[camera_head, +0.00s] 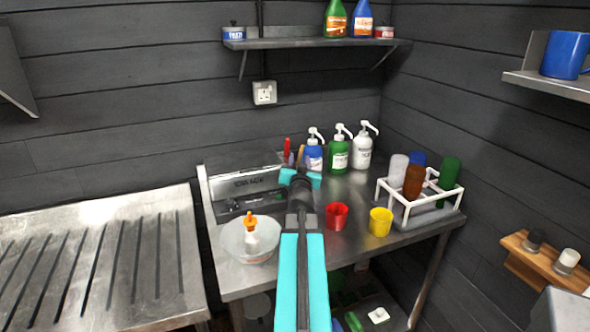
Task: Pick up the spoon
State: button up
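I cannot make out a spoon for certain. A red upright handle (287,149) and a tan piece (301,155) show just behind my gripper, at the back of the steel bench; their lower parts are hidden, so I cannot tell what they are. My gripper (300,178), with cyan parts on both sides, is over the middle of the bench, seen from behind along my arm. Its fingertips are hidden, so I cannot tell whether it is open or holds anything.
On the steel bench (355,240) are a glass bowl (238,240) with an orange-capped bottle, red (337,216) and yellow (380,222) cups, several pump bottles (339,152), and a white bottle rack (402,213). A ribbed draining board (95,260) stands left. A shelf (310,43) hangs above.

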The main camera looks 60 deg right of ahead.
jog(key=x, duration=0.5)
jog(key=shift+w+f, duration=0.1)
jog(key=shift+f, duration=0.05)
dwell(0.3)
dwell(0.4)
grip_shut()
